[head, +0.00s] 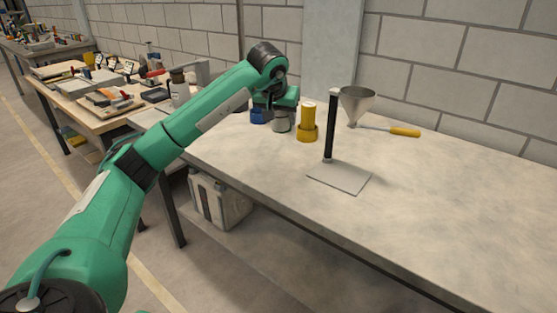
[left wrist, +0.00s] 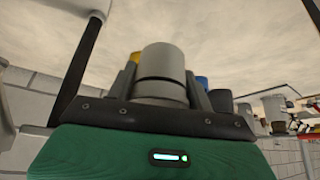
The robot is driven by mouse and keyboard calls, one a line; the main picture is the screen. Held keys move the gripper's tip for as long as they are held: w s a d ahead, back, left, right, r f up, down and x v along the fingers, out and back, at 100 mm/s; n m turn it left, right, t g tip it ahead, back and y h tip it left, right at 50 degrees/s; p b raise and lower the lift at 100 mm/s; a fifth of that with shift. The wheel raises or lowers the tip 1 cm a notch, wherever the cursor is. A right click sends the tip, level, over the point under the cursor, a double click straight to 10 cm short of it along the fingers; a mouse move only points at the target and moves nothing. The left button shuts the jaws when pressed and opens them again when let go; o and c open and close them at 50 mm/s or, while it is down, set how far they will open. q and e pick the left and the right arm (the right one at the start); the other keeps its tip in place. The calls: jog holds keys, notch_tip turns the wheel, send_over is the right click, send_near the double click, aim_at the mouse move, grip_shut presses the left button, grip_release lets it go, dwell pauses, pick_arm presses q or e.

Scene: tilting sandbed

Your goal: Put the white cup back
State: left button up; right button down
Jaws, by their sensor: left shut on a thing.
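The white cup (head: 282,126), pale grey-white in this light, is at the far end of the workbench, between a blue cup (head: 260,116) and a yellow cup (head: 306,119). My left gripper (head: 282,112) is above it and shut on it. In the left wrist view the white cup (left wrist: 162,65) sits between the fingers, with parts of the yellow cup (left wrist: 135,58) and the blue cup (left wrist: 202,82) behind. The head view does not clearly show whether the white cup touches the bench. My right gripper is not in view.
A funnel (head: 357,103) hangs on a black post with a flat base plate (head: 341,178), right of the yellow cup. A yellow-handled tool (head: 404,132) lies behind it. The workbench's (head: 450,190) right part is clear. A cluttered bench (head: 95,115) stands at left.

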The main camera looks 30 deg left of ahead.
pick_arm(q)
notch_tip(320, 180, down, 9)
jog(key=shift+f, duration=0.6)
notch_tip(320, 180, down, 3)
jog(key=shift+f, duration=0.1)
jog(key=shift+a+f, duration=0.1)
jog(key=shift+f, duration=0.1)
jog(key=shift+b, duration=0.3)
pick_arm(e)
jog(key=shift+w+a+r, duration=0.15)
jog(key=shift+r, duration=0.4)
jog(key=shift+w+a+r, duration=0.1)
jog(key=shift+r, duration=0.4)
pick_arm(q)
jog(key=o, duration=1.1)
jog(key=shift+f, duration=0.1)
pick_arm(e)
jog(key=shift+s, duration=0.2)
